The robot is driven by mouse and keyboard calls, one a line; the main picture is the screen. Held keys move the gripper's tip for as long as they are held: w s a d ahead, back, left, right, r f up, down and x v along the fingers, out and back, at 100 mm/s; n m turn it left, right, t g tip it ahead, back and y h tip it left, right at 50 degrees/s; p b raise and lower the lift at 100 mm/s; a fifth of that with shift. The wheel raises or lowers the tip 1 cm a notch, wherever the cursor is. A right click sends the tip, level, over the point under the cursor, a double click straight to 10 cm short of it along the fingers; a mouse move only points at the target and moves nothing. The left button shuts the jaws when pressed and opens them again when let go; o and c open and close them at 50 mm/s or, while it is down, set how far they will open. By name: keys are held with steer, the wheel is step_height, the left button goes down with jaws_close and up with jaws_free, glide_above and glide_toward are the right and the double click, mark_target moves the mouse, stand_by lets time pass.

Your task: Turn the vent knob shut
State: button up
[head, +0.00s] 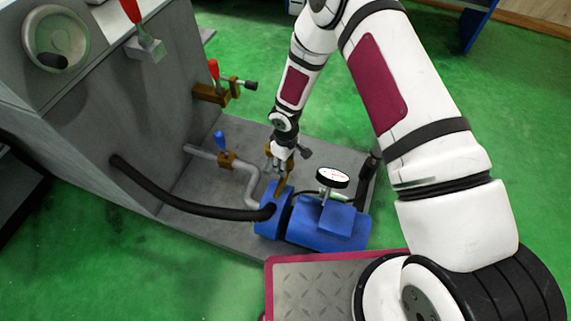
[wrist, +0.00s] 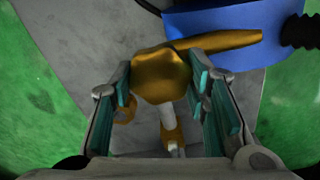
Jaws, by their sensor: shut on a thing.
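The vent knob (wrist: 162,72) is a brass-coloured, lobed knob in the wrist view. It lies between the teal pads of my gripper (wrist: 160,84), one pad on each side. My gripper is shut on it. A tapering brass piece (wrist: 228,40) reaches from beside the knob towards the blue pump body (wrist: 285,22). In the head view my gripper (head: 280,158) points down just above the blue pump (head: 325,222). There the knob is mostly hidden by the gripper, and its turned angle cannot be told.
A round gauge (head: 333,177) stands on the pump. A black hose (head: 185,205) runs from the grey machine (head: 120,110) to the pump. A blue-handled valve (head: 225,155) and a red-handled brass valve (head: 212,90) are to the left. Green floor lies around.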

steer(key=m+b, duration=0.1)
steer(key=m, duration=1.1)
steer(key=shift+d, duration=0.15)
steer(key=shift+m, duration=0.3)
steer(key=o, duration=1.1)
steer(key=shift+o, duration=0.2)
step_height(320, 180, up, 12)
